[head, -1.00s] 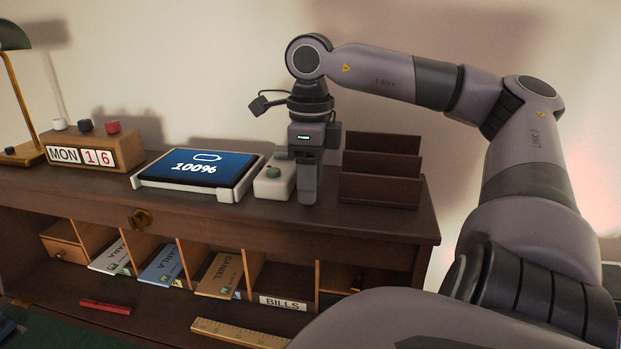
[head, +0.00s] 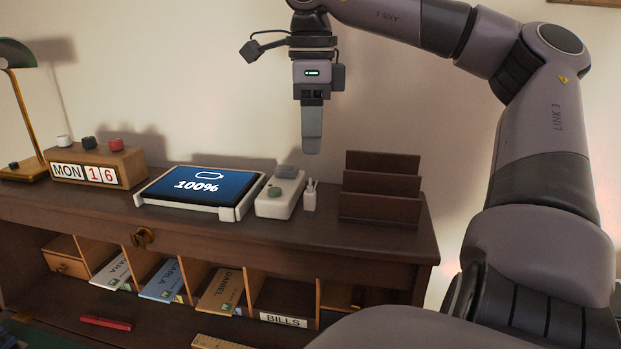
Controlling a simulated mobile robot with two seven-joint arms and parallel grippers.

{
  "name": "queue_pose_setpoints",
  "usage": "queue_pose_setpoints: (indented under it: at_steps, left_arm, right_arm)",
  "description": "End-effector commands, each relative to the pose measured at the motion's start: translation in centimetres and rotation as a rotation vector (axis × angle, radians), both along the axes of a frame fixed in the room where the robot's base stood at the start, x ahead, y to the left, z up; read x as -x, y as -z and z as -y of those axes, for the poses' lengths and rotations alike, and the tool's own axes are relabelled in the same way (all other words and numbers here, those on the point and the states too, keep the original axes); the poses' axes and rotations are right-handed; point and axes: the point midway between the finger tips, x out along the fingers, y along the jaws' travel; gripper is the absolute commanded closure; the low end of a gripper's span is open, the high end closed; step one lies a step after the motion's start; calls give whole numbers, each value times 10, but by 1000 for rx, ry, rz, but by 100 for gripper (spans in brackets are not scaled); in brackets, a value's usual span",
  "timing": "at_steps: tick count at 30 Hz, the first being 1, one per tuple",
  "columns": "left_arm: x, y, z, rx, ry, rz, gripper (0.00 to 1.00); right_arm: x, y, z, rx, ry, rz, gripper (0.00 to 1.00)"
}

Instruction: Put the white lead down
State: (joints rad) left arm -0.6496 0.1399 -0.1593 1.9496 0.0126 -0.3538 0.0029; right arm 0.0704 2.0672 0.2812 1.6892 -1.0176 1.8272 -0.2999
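A small white piece with thin prongs on top, which looks like the white lead (head: 310,198), stands upright on the desk top, just right of a white box. My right gripper (head: 312,150) is straight above it, pointing down and clear of it, with nothing visible hanging from it. Its fingers line up in this view, so the gap between them is hidden. My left gripper is not in view.
A dark letter rack (head: 381,205) stands close on the right. A calendar block (head: 97,167) and lamp (head: 18,115) stand further left.

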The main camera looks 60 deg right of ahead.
Motion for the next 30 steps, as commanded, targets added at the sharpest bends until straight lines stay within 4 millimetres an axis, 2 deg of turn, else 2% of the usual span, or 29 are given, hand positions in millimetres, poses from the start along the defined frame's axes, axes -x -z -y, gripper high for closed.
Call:
queue_pose_setpoints:
  at_steps: [12, 18, 24, 30]
  left_arm:
    - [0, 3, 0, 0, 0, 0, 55]
    - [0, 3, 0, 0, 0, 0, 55]
    - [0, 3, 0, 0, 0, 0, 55]
    - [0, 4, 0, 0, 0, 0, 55]
  right_arm:
    - [-1, 29, 0, -1, -889, 0, 66]
    - [-1, 38, 0, -2, -1221, 0, 66]
    - [-1, 44, 0, -2, -1358, 1, 66]
    - [-1, 64, -1, -3, -1368, 0, 66]
